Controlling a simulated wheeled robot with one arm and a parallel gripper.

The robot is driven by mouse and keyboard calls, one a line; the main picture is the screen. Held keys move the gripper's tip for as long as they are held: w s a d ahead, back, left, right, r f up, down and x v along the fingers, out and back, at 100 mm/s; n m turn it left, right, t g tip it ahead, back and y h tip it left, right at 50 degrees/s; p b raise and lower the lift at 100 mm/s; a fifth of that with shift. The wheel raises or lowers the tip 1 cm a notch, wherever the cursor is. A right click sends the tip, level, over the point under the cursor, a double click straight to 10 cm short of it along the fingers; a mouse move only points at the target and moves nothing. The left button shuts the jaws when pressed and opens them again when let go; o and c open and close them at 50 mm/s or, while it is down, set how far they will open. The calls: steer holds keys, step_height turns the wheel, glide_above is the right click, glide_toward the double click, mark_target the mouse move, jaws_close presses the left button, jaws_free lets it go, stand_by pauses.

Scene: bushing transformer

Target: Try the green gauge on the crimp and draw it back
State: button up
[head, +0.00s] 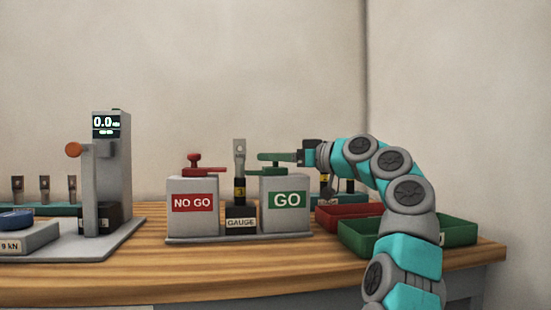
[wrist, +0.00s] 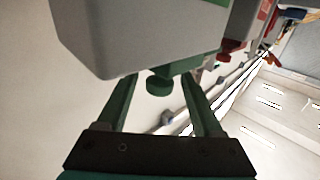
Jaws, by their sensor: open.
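The green gauge (head: 276,157) lies on top of the grey GO block (head: 284,205). Its handle points right, towards my gripper (head: 303,156). In the wrist view, my gripper (wrist: 161,88) is open, with its two fingers apart. A round green part of the gauge (wrist: 158,84) shows between them, and I cannot tell whether either finger touches it. The crimp (head: 239,158) is a metal lug on a dark stem with a yellow band. It stands upright in the GAUGE holder (head: 241,222), left of the GO block.
A red gauge (head: 194,165) rests on the NO GO block (head: 192,203). A press with a display (head: 112,160) and several lugs (head: 44,187) stand at left. A red tray (head: 345,212) and a green tray (head: 455,231) lie at right, close to my arm.

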steer(key=b+v, duration=0.1)
steer(key=v, duration=0.6)
steer(key=shift+d+b, duration=0.3)
steer(key=shift+b, duration=0.05)
steer(key=shift+s, duration=0.1)
steer(key=shift+w+a+r+m+t+h+b, duration=0.15)
steer(key=shift+w+a+r+m+t+b, duration=0.15)
steer(key=shift+r+m+t+b, duration=0.2)
steer(key=shift+w+a+r+m+t+h+b, duration=0.15)
steer(key=shift+w+r+m+t+b, duration=0.1)
steer(key=shift+w+r+m+t, duration=0.25)
steer(key=shift+a+r+m, duration=0.1)
steer(key=shift+a+m, duration=0.2)
steer(key=shift+m, duration=0.1)
steer(key=shift+s+a+m+t+h+b, duration=0.15)
steer(key=shift+a+m+t+h+b, duration=0.4)
steer(key=shift+t+h, duration=0.35)
steer(key=shift+s+a+f+t+h, duration=0.3)
steer(key=shift+a+f+t+h, duration=0.15)
steer(key=shift+f+h, duration=0.1)
steer(key=shift+s+a+f+m+t+h+b, duration=0.2)
steer(key=shift+s+f+m+t+h+b, duration=0.15)
steer(key=shift+h, duration=0.3)
